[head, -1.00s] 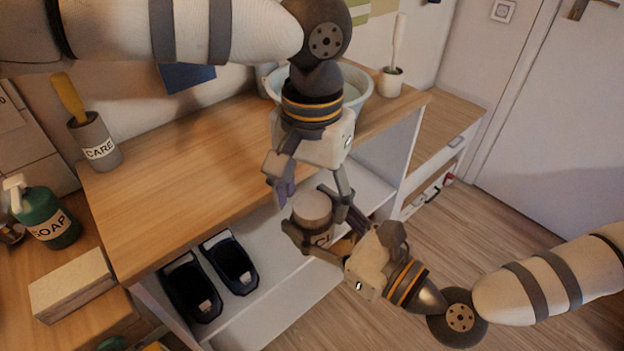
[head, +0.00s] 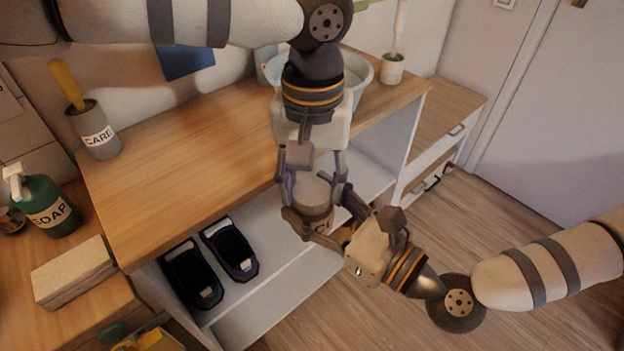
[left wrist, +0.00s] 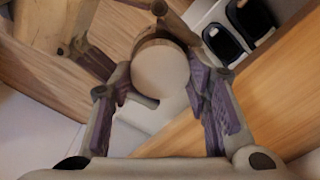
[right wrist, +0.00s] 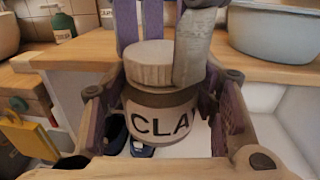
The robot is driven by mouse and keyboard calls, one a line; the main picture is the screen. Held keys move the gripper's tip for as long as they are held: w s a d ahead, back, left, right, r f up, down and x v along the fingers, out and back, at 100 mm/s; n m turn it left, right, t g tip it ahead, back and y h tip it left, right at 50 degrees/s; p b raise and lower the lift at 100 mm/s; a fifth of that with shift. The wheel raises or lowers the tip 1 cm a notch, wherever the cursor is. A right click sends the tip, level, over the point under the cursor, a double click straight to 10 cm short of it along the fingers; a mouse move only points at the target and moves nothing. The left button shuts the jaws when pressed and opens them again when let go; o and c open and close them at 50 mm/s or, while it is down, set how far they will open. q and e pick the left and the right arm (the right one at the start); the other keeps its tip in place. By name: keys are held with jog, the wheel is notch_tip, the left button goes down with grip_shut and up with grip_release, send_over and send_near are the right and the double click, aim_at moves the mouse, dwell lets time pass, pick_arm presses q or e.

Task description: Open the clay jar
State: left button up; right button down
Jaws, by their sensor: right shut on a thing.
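The clay jar (right wrist: 165,115) is upright, with a dark band, a label reading "CLA" and a pale round lid (right wrist: 150,65) on top. In the head view the jar (head: 318,222) is held in front of the wooden counter. My right gripper (head: 318,230) is shut on the jar's body from the right, its fingers on both sides. My left gripper (head: 315,190) points down from above and is open, with its fingers either side of the lid. In the left wrist view the lid (left wrist: 160,75) lies between the purple finger pads, seemingly with small gaps.
A pair of dark shoes (head: 230,250) sits on the white shelf below. A SOAP bottle (head: 48,208) and a pale block (head: 72,270) stand at left. Floor on the right is clear.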

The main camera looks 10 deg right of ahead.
pick_arm(q)
jog(key=o, duration=0.4)
jog(key=shift+o, duration=0.2)
notch_tip(320, 180, up, 4)
jog(key=shift+r, duration=0.4)
jog(key=shift+c, duration=0.4)
notch_tip(320, 180, up, 2)
jog(key=m, duration=0.2)
jog(key=shift+r+m, duration=0.25)
jog(key=shift+m, duration=0.05)
jog(key=shift+r+m, duration=0.2)
jog(key=shift+m, duration=0.2)
notch_tip(320, 180, down, 8)
jog(key=shift+r, duration=0.1)
